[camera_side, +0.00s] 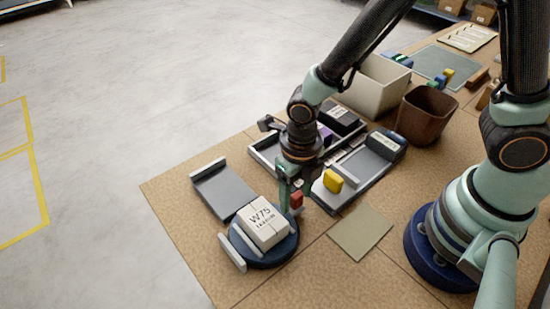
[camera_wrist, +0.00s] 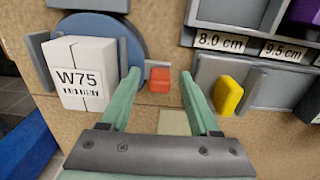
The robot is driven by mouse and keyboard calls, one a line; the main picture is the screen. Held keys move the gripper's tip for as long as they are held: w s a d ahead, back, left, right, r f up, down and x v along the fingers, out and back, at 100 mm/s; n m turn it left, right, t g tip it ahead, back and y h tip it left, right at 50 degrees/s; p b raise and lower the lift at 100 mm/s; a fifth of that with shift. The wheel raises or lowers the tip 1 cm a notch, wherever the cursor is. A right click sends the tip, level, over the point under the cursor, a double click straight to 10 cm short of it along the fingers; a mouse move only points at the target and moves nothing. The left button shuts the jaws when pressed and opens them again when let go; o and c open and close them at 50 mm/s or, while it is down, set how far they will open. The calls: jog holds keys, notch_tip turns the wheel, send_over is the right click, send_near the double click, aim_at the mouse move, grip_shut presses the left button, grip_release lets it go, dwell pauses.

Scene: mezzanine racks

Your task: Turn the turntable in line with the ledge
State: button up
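The blue round turntable (camera_side: 287,246) carries a white box (camera_side: 264,222) marked W75, seated between grey rails (camera_side: 232,253). It shows at the upper left of the wrist view (camera_wrist: 137,27), with the box (camera_wrist: 84,75) on it. The grey ledge (camera_side: 222,191) lies just beyond the turntable, and a grey edge of it shows at the top of the wrist view (camera_wrist: 88,4). A red knob (camera_wrist: 160,79) sticks out beside the turntable; it also shows in the side view (camera_side: 297,199). My gripper (camera_wrist: 160,76) is open, with its green fingers either side of the knob and gaps visible.
A yellow block (camera_side: 333,181) and grey racks with size labels (camera_wrist: 228,42) stand right of my gripper. A brown bin (camera_side: 425,116) and a pale bin (camera_side: 376,86) are behind. A flat green-beige square (camera_side: 359,232) lies in front. The near-left tabletop is bare.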

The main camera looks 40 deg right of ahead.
notch_tip(320, 180, up, 12)
dwell(0.7)
jog(key=w+d+r+n+t, duration=0.1)
jog(key=d+r+n, duration=0.4)
jog(key=n, duration=1.3)
jog(key=d+r+n+t, duration=0.4)
jog(key=d+n, duration=0.7)
jog(key=n, duration=0.6)
jog(key=shift+w+d+r+n+t, duration=0.2)
jog(key=shift+w+r+n+t, duration=0.15)
jog(key=shift+r, duration=0.35)
